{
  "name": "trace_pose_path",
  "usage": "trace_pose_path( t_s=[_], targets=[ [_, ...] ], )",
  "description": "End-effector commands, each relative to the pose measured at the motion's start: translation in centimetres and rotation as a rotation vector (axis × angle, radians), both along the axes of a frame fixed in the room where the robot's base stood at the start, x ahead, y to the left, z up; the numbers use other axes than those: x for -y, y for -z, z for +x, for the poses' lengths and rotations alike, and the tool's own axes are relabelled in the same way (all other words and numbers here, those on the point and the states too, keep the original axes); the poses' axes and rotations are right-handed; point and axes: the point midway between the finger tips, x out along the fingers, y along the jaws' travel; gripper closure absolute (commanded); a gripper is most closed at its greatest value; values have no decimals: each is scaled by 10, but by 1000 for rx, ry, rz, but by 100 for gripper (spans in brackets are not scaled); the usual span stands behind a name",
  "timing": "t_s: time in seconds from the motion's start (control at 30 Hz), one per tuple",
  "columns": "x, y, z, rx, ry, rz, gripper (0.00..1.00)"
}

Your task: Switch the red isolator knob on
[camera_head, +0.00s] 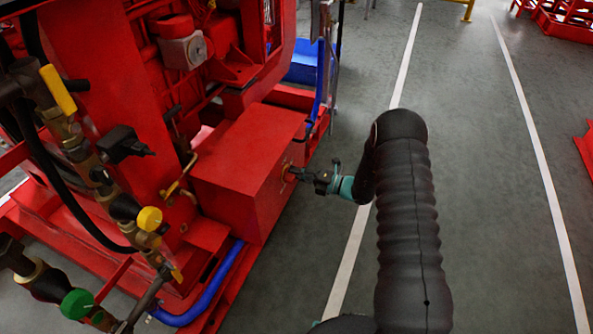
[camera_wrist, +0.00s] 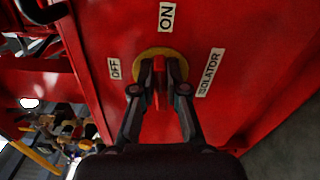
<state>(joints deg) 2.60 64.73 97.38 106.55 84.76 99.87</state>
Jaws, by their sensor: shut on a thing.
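The red isolator knob (camera_wrist: 159,84) sits on a yellow round plate (camera_wrist: 141,70) on the side of a red box. My gripper (camera_wrist: 160,78) is shut on the knob, with one finger on each side of its grip. In the wrist view the knob's grip runs roughly up and down the picture, towards the "ON" label (camera_wrist: 166,17). The "OFF" label (camera_wrist: 115,69) is to its left and the "ISOLATOR" label (camera_wrist: 211,72) to its right. In the head view my gripper (camera_head: 291,173) reaches the right face of the red box (camera_head: 245,150); the knob is mostly hidden there.
The red pumpset (camera_head: 120,60) stands left of my arm. Valves with a yellow handle (camera_head: 58,90) and a green knob (camera_head: 77,304) are at the far left. A blue hose (camera_head: 205,300) runs below the box. Grey floor (camera_head: 475,130) with white lines is clear on the right.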

Motion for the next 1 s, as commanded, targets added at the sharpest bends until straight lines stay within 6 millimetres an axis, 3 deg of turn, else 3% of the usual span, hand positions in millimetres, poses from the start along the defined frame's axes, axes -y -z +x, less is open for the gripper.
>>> trace_pose_path(
  t_s=[0.33, 0.83, 0.9, 0.97, 1.0],
  targets=[
    [0, 1, 1, -117, 1, 43, 100],
    [0, 2, 1, -134, 2, 49, 100],
    [0, 2, 1, -133, 2, 49, 75],
    [0, 2, 1, -133, 1, 49, 62],
    [0, 2, 1, -133, 1, 49, 62]
  ],
)
